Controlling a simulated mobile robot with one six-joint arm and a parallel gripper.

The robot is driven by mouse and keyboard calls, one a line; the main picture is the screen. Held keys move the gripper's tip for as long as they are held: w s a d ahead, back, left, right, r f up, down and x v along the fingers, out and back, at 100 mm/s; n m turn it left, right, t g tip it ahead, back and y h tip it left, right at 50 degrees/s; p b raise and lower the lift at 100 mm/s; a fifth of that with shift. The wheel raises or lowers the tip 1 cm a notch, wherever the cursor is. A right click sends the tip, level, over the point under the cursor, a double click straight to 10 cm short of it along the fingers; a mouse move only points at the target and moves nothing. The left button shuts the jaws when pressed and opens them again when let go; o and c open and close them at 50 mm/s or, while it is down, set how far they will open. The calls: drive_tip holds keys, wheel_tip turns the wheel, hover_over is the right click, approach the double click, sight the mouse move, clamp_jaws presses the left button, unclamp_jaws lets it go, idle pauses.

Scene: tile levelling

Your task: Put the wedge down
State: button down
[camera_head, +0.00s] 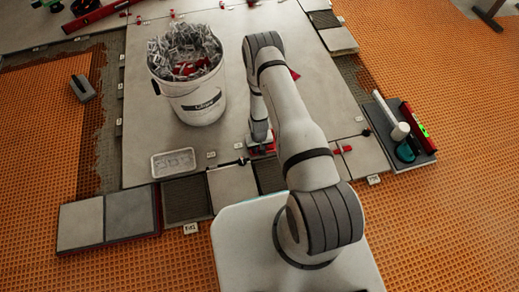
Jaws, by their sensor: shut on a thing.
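My gripper (261,143) is low at the near edge of the large grey tile, left of my forearm. It is shut on what looks like the red wedge (262,151). Only a little red shows at the fingers, and I cannot tell whether the wedge touches the tile or floor. Other red pieces (343,149) lie on the tile joint to the right of my arm. Another red piece (295,74) sticks out from behind my upper arm.
A white bucket (197,104) full of grey clips stands on the tile at left. A shallow white tray (173,163) lies near the front edge. A tool board (418,157) is at right. Orange matting (450,215) lies around the tiles.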

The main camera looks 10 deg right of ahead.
drive_tip(key=c, duration=1.8)
unclamp_jaws()
drive_tip(key=shift+f, duration=0.15)
drive_tip(key=o, duration=0.5)
